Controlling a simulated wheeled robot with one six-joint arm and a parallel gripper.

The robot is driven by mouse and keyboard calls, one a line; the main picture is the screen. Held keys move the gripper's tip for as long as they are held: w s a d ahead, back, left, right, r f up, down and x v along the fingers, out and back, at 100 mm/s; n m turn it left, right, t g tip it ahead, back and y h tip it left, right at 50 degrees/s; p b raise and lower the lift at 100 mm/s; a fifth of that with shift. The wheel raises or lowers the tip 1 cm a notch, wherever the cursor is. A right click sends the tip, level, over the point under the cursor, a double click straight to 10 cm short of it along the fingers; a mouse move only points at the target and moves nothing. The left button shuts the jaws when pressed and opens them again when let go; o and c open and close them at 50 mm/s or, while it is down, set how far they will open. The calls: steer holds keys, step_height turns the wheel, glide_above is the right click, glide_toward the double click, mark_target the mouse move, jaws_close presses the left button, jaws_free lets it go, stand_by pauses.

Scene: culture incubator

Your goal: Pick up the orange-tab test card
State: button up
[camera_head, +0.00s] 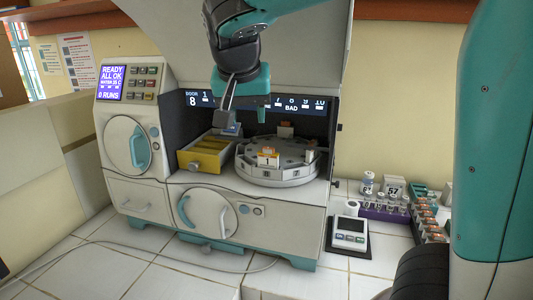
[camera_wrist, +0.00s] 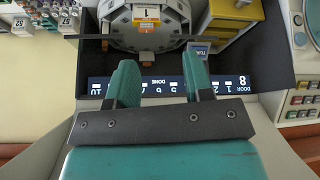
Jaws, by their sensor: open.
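A white card marked 1 with an orange tab (camera_head: 267,157) stands upright at the front of the round white carousel (camera_head: 275,177) inside the incubator. The card marked 1 also shows at the top of the wrist view (camera_wrist: 146,14). Two more small orange-marked pieces stand on the carousel, one at the back (camera_head: 286,127) and one at the right (camera_head: 310,147); their markings are too small to read. My gripper (camera_head: 246,112) is open and empty, above and behind the front card, near the lit display strip. Its two teal fingers stand apart in the wrist view (camera_wrist: 160,68).
A yellow drawer (camera_head: 205,155) stands open left of the carousel. The incubator's side walls and hood bound the space. A purple rack (camera_head: 385,213) and a small meter (camera_head: 350,232) stand on the tiled bench at right.

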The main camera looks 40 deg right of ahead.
step_height(320, 180, up, 3)
steer(key=w+d+m+h, duration=0.1)
steer(key=d+m, duration=0.2)
steer(key=p, duration=0.3)
glide_toward(268, 148)
steer(key=w+d+f, duration=0.1)
steer(key=w+f, duration=0.1)
steer(key=x, duration=0.2)
steer(key=p+x, duration=0.1)
steer(key=x, duration=0.1)
steer(key=p+x, duration=0.1)
steer(key=x, duration=0.1)
steer(key=shift+s+d+f, duration=0.1)
steer(key=shift+s+f, duration=0.05)
steer(key=shift+s, duration=0.2)
steer(key=shift+c, duration=0.2)
jaws_close()
